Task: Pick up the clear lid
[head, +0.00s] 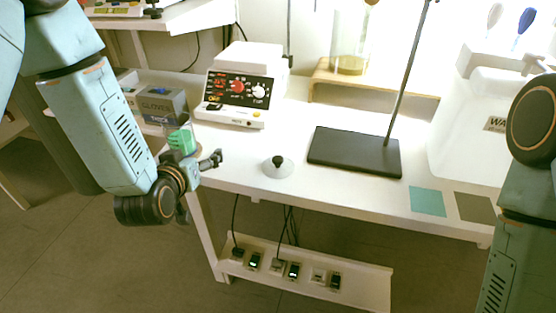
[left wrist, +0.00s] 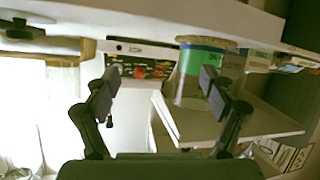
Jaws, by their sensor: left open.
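The clear lid (head: 277,166) is a low, see-through dome with a dark knob on top. It lies on the white table near the front edge in the head view. A dark knob on a pale disc, which looks like the lid (left wrist: 20,30), shows at the upper left of the upside-down left wrist view. My left gripper (head: 214,160) is open and empty, left of the lid and apart from it. Its two fingers show in the left wrist view (left wrist: 160,85). My right arm shows at the right edge, but its gripper is out of view.
A green-labelled jar (head: 182,141) stands close behind my left gripper; it also shows in the left wrist view (left wrist: 204,61). A hotplate (head: 238,88) is behind, and a black stand base (head: 352,152) is right of the lid. Bare table surrounds the lid.

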